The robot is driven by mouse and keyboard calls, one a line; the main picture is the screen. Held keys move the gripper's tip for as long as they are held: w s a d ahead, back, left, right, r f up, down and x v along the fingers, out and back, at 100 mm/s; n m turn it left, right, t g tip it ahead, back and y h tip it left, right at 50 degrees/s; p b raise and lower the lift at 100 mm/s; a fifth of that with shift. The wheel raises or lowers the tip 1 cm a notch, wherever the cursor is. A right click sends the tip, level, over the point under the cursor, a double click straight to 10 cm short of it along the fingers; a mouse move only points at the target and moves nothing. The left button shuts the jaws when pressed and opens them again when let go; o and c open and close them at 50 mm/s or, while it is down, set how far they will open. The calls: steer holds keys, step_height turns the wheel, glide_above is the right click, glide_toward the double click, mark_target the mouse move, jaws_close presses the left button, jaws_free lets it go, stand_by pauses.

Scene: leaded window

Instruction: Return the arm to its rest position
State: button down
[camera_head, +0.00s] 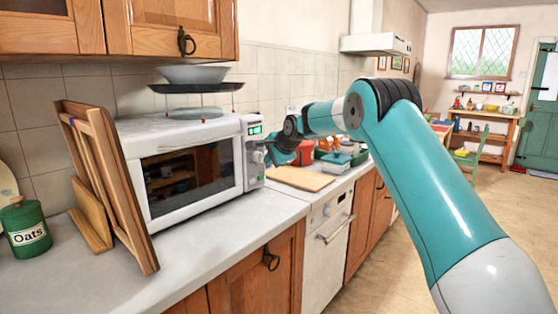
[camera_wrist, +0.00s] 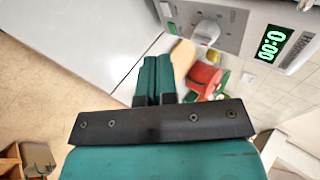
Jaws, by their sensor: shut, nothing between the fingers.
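My teal arm reaches in from the right of the head view and bends back over the counter. My gripper (camera_wrist: 155,62) is shut and empty in the wrist view, its two teal fingers side by side. In the head view its end is small and partly hidden near the right front edge of the white microwave (camera_head: 183,192). I cannot tell from that view whether it touches the microwave. The microwave's lit green display (camera_head: 256,130) also shows in the wrist view (camera_wrist: 270,45). The microwave door looks closed.
A wooden board (camera_head: 300,179) lies on the counter right of the microwave, with red and teal items behind it. A wooden rack (camera_head: 115,190) and a green oats tin (camera_head: 25,228) stand on the left. A bowl (camera_head: 192,74) sits above the microwave. Floor at right is clear.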

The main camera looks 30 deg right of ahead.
steer(key=s+a+r+n+g+y, duration=0.1)
steer(key=s+a+r+n+g, duration=0.1)
steer(key=s+a+n, duration=0.55)
steer(key=s+a+r+n+g+y, duration=0.1)
steer(key=s+a+r+n+g, duration=0.15)
steer(key=s+a, duration=0.9)
steer(key=s+a+f+n+g, duration=0.2)
steer(key=s+n, duration=0.4)
steer(key=s, duration=1)
steer(key=s+a+f+n+g, duration=0.2)
steer(key=s+n, duration=0.5)
steer(key=s, duration=1)
steer(key=shift+a+f+g+y+p, duration=0.15)
steer(key=shift+f+g+y+p, duration=0.15)
steer(key=shift+f+g+y, duration=0.1)
